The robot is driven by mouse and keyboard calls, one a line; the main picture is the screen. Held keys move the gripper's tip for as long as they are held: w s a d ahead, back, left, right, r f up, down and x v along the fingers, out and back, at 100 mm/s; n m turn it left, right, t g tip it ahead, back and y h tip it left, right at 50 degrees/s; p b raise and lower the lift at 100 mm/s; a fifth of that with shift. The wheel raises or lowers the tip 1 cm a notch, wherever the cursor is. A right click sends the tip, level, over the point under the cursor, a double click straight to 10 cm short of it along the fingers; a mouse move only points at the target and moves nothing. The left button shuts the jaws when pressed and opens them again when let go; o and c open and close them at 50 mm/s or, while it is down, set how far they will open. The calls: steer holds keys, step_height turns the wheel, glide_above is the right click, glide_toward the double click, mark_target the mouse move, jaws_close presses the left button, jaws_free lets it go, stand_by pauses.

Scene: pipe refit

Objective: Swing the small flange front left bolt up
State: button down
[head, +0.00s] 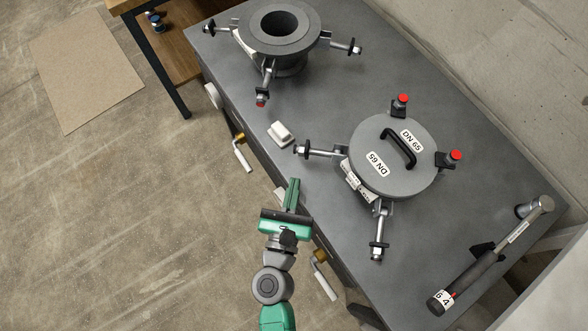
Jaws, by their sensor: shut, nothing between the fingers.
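The flange with a round grey lid (412,172) marked DN 65 stands on the bench; I take it as the small flange. Its front left bolt (322,152) lies swung down and outward, pointing left, with a dark nut near its outer end. Its front right bolt (380,232) also lies swung outward, toward the bottom of the picture. Its two back bolts (401,104) (453,157) stand up at the rim with red ends. My gripper (293,183) is shut and empty, below and slightly left of the front left bolt, apart from it.
An open flange (277,25) with several bolts swung outward stands at the bench's far end. A small white block (281,133) lies near the front left bolt. A long tool (490,255) rests at the right. Valve handles (241,157) (325,282) stick out along the bench's front.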

mark_target(315, 151)
steer(key=w, duration=0.2)
steer(key=w+d, duration=0.1)
steer(key=w, duration=0.4)
steer(key=shift+w+d+r, duration=0.1)
steer(key=shift+d, duration=0.05)
